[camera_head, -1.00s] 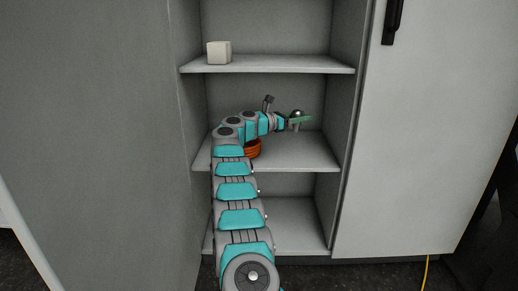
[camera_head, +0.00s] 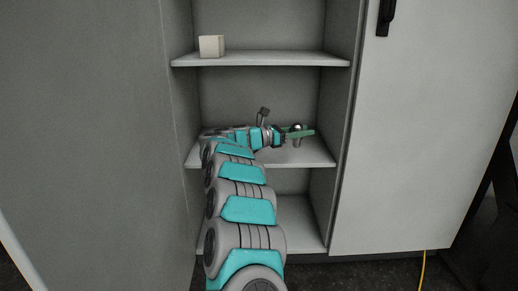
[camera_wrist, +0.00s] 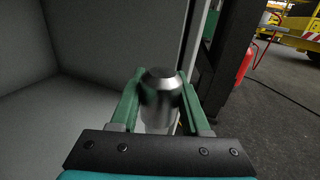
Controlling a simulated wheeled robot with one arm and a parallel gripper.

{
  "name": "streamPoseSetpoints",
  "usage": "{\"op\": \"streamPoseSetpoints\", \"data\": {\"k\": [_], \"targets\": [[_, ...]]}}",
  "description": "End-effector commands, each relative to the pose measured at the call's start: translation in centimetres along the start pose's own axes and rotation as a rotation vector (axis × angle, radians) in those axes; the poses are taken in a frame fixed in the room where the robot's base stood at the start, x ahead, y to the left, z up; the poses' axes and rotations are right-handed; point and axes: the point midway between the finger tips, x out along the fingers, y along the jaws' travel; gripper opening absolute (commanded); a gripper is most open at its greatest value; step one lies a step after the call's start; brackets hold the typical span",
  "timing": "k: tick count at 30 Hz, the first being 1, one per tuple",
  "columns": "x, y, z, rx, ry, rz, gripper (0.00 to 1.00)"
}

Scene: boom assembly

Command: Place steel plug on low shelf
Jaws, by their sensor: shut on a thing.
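The steel plug (camera_head: 297,128) is a shiny metal cylinder with a rounded top. It stands upright between the green fingers of my gripper (camera_head: 301,134), over the right part of the middle shelf (camera_head: 285,158). In the wrist view the plug (camera_wrist: 160,92) sits between both fingers of my gripper (camera_wrist: 160,105), which is shut on it. I cannot tell whether the plug's base touches the shelf; its lower part is partly hidden by the gripper.
A pale cube (camera_head: 211,46) stands on the upper shelf (camera_head: 260,59). The bottom shelf (camera_head: 300,225) looks bare where visible. A cabinet wall (camera_head: 328,110) rises close right of the gripper. A grey door with a black handle (camera_head: 387,12) is at right.

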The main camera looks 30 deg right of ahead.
Motion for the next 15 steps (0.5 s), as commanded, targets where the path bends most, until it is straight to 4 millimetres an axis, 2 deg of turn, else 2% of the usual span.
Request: {"op": "streamPoseSetpoints", "data": {"k": [6,15], "targets": [[-2.6,-2.1,-1.9,0.004,0.007,0.056,0.00],[-5.7,-3.2,-3.3,0.027,0.010,0.137,0.00]]}}
